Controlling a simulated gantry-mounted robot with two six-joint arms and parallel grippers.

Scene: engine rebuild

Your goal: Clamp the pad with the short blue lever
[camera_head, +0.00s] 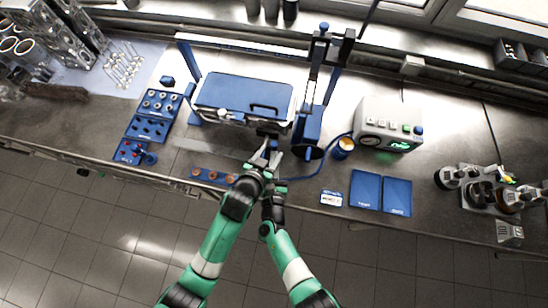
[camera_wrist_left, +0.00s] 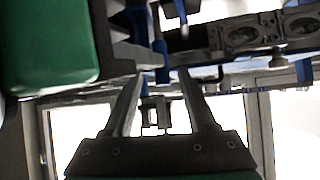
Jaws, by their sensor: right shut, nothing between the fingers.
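A short blue lever (camera_head: 272,145) shows at the front edge of the blue-topped fixture (camera_head: 243,94), among dark clamp parts. In the left wrist view, a short upright blue piece (camera_wrist_left: 160,62) that looks like this lever stands just beyond my left fingertips. My left gripper (camera_head: 267,153) is open, its fingers (camera_wrist_left: 160,78) apart, with the blue piece in line with the gap. My right gripper (camera_head: 278,172) is shut and empty, close beside the left. In the left wrist view, its grey finger (camera_wrist_left: 138,52) reaches the blue piece or nearly so. I cannot make out the pad.
Blue parts trays (camera_head: 152,112) lie at left, and a blue strip (camera_head: 213,176) at the front edge. Both arms crowd together at the fixture's front.

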